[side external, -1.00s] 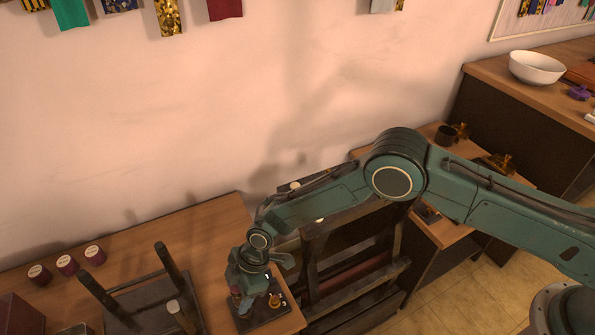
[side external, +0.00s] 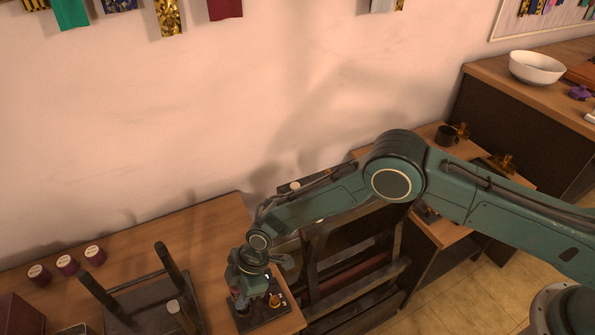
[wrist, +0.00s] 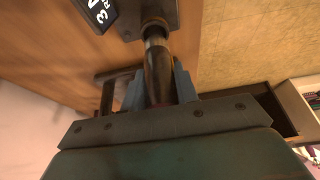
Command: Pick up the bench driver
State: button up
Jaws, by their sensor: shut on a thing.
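The bench driver (wrist: 157,68) looks like a dark, rounded upright handle with a lighter collar at its far end. In the wrist view it stands between the blue-grey fingers of my gripper (wrist: 158,88), which are shut on it. Its far end meets a dark plate (wrist: 178,12); I cannot tell whether it is clear of the plate. In the side view my gripper (side external: 243,300) points down over the dark plate (side external: 262,318) at the table's right end. There the driver is mostly hidden by my gripper.
A small orange-brown piece (side external: 274,299) is on the plate beside my gripper. A dark frame with upright posts (side external: 150,300) stands to the left. Several dark red, pale-topped pots (side external: 67,264) are farther left. A dark rack (side external: 350,265) stands to the right.

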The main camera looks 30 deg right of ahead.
jog(key=shift+r, duration=0.2)
notch_tip(320, 180, up, 20)
dwell(0.8)
jog(key=shift+f, duration=0.1)
